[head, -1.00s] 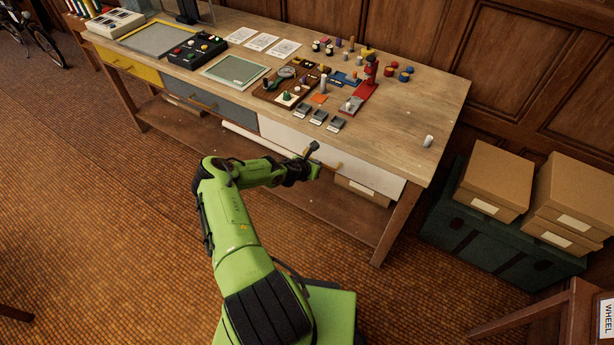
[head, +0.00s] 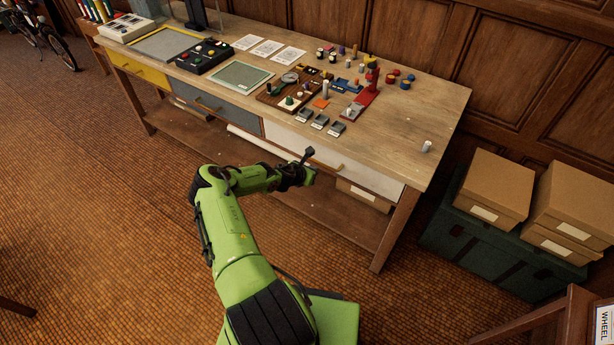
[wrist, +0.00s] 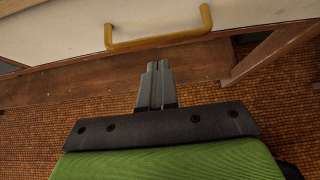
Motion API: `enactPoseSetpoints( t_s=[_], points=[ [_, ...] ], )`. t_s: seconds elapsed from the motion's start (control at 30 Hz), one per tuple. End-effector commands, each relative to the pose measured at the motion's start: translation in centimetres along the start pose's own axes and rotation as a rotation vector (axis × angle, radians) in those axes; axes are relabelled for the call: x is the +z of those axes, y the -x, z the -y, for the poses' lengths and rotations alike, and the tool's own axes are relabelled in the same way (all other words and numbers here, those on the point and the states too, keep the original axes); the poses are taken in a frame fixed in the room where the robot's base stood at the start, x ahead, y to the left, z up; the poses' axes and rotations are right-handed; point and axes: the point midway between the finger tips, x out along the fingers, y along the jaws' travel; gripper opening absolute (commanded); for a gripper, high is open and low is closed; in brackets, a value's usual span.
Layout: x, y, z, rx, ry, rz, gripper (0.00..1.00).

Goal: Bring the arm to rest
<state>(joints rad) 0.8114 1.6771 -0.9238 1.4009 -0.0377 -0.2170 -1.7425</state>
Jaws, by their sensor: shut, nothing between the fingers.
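My gripper (wrist: 155,68) shows in the wrist view with its two fingers pressed together and nothing between them. In the head view my gripper (head: 314,172) is in front of the white drawer (head: 352,175), below the table top. The wrist view shows the white drawer (wrist: 60,32) with its wooden handle (wrist: 160,42) beyond the fingertips. The fingers appear apart from the handle. My green arm reaches up from the bottom of the head view, bent at the elbow.
The wooden table (head: 400,140) bears a green mat (head: 240,75), a black button box (head: 203,56) and many small parts. Its lower shelf (head: 290,205) is under the drawers. Cardboard boxes (head: 495,185) stand on a green chest (head: 470,235) at right.

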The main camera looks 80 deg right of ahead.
Motion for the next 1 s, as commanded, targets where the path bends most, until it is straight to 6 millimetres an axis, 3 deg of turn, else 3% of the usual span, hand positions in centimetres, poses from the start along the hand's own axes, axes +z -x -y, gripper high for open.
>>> enactPoseSetpoints(
  t_s=[0.3, 0.43, 0.57, 1.0],
  points=[
    [0.1, 7.0, 0.0, -0.001, 0.000, -0.003, 0.00],
    [0.0, 9.2, 0.0, -0.002, 0.000, -0.003, 0.00],
    [-0.1, 10.0, 0.0, -0.001, 0.000, -0.004, 0.00],
    [-0.2, 10.1, 0.0, -0.001, -0.005, -0.005, 0.00]
  ],
)
